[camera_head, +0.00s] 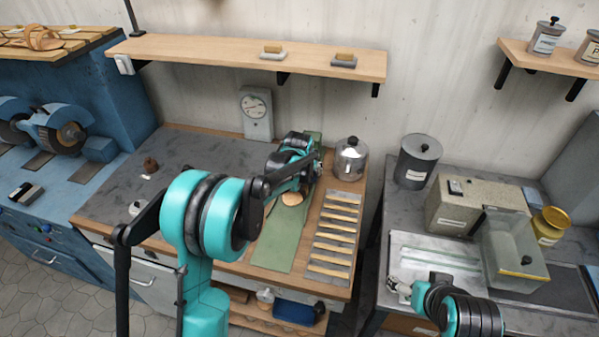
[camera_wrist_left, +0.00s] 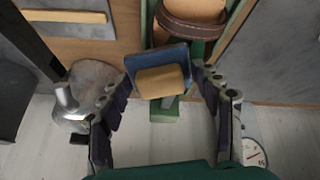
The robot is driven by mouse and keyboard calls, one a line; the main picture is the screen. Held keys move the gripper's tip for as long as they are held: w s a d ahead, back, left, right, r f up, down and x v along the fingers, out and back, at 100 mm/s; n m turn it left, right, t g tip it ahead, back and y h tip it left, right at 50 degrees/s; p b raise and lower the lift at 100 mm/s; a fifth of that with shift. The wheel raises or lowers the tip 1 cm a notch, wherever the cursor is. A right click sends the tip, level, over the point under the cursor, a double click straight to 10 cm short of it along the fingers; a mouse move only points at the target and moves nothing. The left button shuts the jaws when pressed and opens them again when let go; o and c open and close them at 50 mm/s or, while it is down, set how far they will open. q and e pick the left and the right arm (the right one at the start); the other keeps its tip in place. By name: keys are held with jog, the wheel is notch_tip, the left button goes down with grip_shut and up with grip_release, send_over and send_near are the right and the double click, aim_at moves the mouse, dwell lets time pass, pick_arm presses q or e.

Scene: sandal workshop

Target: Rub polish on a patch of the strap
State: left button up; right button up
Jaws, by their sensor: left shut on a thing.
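My left gripper (camera_head: 300,167) is shut on a small block with a blue body and a tan pad (camera_wrist_left: 161,81); the block sits between the fingertips in the left wrist view (camera_wrist_left: 160,77). A brown strap (camera_wrist_left: 190,29) arches over a tan form just beyond the block. The block and strap look close; I cannot tell whether they touch. In the head view, my gripper hides most of this spot, leaving a tan rounded piece (camera_head: 291,198) visible on the green mat (camera_head: 276,245). My right gripper (camera_head: 398,289) is low at the right bench; its jaw state is unclear.
A lidded metal pot (camera_head: 350,160) stands right of my left gripper, and a dial gauge (camera_head: 256,112) stands behind. A rack of wooden strips (camera_head: 324,270) lies right of the mat. A wall shelf (camera_head: 200,50) hangs above. The grey bench top at left (camera_head: 200,150) is mostly clear.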

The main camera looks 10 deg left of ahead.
pick_arm(q)
jog(key=shift+f, duration=0.1)
jog(key=shift+a, duration=1.75)
jog(key=shift+w+a+b, duration=0.15)
jog(key=shift+a+b, duration=0.15)
jog(key=shift+a, duration=1.15)
jog(key=p+v, duration=0.3)
jog(key=v, duration=0.3)
jog(key=shift+w+r, duration=0.25)
jog(key=shift+w, duration=0.05)
jog(key=shift+p, duration=0.3)
